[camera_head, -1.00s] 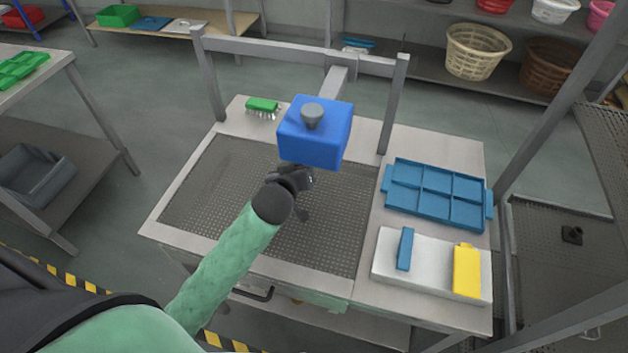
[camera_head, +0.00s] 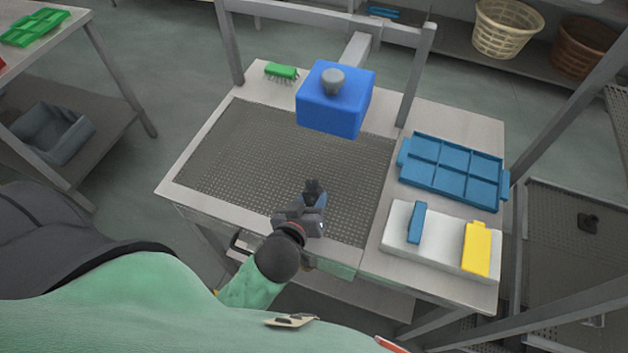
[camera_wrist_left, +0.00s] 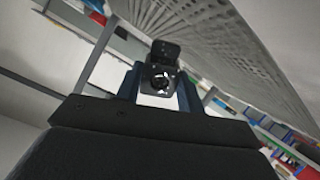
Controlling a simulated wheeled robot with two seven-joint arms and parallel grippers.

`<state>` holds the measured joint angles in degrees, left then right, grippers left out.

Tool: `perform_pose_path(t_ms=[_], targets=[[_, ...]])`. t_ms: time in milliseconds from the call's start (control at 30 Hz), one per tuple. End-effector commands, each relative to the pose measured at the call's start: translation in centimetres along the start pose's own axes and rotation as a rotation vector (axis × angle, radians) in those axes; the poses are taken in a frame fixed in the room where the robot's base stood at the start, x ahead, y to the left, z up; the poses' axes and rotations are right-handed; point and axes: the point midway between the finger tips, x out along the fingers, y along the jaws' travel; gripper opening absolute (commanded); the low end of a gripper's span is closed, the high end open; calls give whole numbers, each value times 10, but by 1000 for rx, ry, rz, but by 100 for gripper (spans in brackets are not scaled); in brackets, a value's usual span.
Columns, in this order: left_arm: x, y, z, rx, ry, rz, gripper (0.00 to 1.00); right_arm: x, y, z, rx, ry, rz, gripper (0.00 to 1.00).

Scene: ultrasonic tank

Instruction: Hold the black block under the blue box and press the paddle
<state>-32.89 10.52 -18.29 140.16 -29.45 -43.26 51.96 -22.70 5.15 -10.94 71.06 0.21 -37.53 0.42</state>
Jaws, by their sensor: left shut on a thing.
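My left gripper (camera_head: 313,208) is shut on a small black block (camera_head: 313,187) above the front part of the perforated plate, well in front of the blue box. In the left wrist view the black block (camera_wrist_left: 163,68) sits between the fingers, with a round recess facing the camera. The blue box (camera_head: 336,100) hangs from an arm of the grey frame, with a grey knob on top. On a white panel (camera_head: 400,245) at the right are a blue upright piece (camera_head: 416,222) and a yellow piece (camera_head: 477,248); I cannot tell which is the paddle. My right gripper is out of view.
The perforated plate (camera_head: 250,150) is bare. A green brush (camera_head: 282,72) lies behind it. A blue divided tray (camera_head: 453,170) lies at right. Posts of the grey frame (camera_head: 417,75) stand at the table's back. A dark object (camera_head: 588,222) lies on a side shelf.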

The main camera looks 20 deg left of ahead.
Motion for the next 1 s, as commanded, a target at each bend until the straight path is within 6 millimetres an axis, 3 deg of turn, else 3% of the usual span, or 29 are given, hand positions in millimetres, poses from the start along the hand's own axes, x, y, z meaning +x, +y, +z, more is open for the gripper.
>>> perform_pose_path(t_ms=[133, 333, 1000], targets=[[-13, 1, 5, 0, 1, -2, 2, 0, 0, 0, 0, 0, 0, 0], [-13, 2, 5, 1, 3, -2, 2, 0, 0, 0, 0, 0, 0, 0], [33, 9, -14, 2, 4, -3, 2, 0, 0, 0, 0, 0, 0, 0]])
